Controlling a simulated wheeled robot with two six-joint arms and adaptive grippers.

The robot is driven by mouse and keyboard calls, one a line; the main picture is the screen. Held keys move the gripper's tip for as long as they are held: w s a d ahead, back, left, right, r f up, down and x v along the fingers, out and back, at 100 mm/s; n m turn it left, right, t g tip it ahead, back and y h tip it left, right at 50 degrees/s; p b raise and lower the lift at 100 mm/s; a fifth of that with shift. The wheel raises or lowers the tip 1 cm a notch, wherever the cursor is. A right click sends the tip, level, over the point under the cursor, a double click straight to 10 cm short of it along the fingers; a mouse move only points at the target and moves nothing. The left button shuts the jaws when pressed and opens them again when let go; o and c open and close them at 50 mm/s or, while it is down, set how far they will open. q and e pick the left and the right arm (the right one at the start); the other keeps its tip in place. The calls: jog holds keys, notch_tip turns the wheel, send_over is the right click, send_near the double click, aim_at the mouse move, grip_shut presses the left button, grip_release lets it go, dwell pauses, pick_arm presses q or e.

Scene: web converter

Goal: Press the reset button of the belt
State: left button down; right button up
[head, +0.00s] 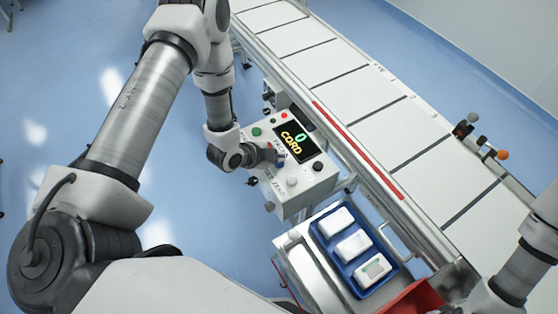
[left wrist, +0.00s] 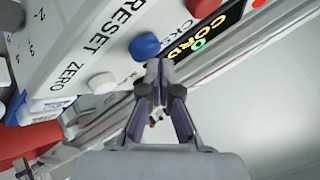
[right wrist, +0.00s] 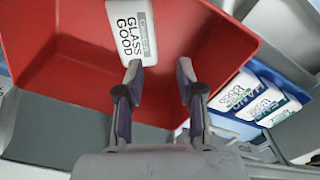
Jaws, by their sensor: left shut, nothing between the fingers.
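The white control box (head: 300,190) stands beside the belt, with a dark display reading "0" and "CORD". The blue button (left wrist: 145,46) is on its panel, near the printed word RESET, in the left wrist view. A bit of blue also shows by the gripper in the head view (head: 281,164). My left gripper (left wrist: 159,66) is shut and empty, its tips just beside the blue button; whether they touch it I cannot tell. My right gripper (right wrist: 158,70) is open over a red bin, with nothing between its fingers.
The white segmented belt (head: 345,90) runs diagonally behind the box. A blue tray (head: 319,238) with white packs is in front. The red bin (right wrist: 50,45) holds a white "GLASS GOOD" pack (right wrist: 130,30) near one right fingertip. A green button (head: 257,132) and white knob (head: 292,181) are on the panel.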

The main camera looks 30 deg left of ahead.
pick_arm(q)
jog(key=shift+f+b, duration=0.5)
jog(key=shift+f, duration=0.15)
dwell(0.4)
jog(key=shift+r+p, duration=0.9)
jog(key=shift+r, duration=0.2)
notch_tip(320, 180, up, 5)
jog(key=p, duration=0.4)
dwell(0.7)
